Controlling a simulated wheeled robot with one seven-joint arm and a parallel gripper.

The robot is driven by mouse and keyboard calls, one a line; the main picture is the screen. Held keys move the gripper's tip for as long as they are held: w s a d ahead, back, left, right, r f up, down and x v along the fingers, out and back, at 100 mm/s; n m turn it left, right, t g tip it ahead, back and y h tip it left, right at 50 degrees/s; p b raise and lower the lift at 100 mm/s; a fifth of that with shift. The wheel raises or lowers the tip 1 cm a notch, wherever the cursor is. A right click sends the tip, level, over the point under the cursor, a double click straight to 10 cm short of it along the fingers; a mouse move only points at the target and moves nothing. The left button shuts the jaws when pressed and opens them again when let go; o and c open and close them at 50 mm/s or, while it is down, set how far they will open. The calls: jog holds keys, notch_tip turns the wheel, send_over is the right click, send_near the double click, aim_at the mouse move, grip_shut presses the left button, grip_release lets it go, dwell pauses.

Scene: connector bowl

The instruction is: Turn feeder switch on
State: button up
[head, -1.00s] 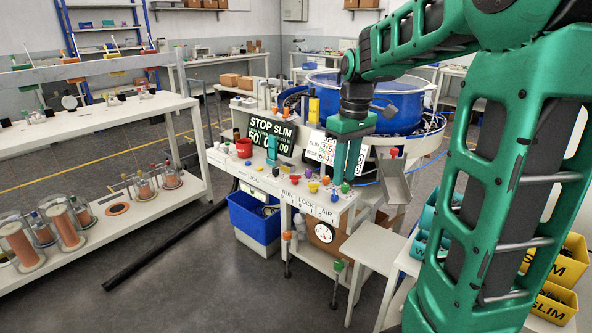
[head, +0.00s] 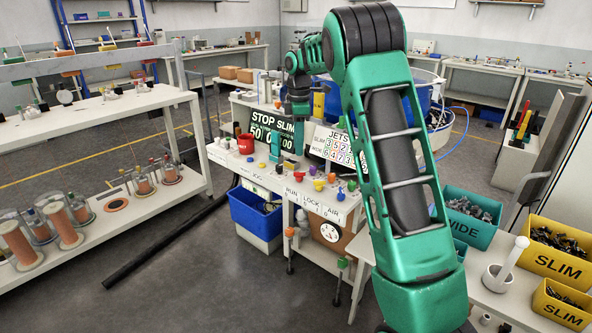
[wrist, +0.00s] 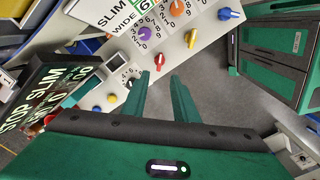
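A white control desk (head: 262,176) carries several coloured knobs and switches, with the words RUN, LOCK and AIR on its front edge. I cannot make out a label naming the feeder switch, so I cannot tell which one it is. My gripper (head: 288,150) hangs over the back of the desk with its fingers pointing down. In the wrist view my gripper (wrist: 160,88) has its two green fingers apart with nothing between them. No contact with a switch is visible.
A STOP SLIM display (head: 270,132) and a JETS number board (head: 333,146) stand behind the knobs, close to my gripper. Yellow SLIM bins (head: 556,262) stand right.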

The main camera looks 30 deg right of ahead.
aim_at(299, 176)
jog(key=f, duration=0.9)
jog(key=shift+s+d, duration=0.1)
jog(key=shift+d, duration=0.15)
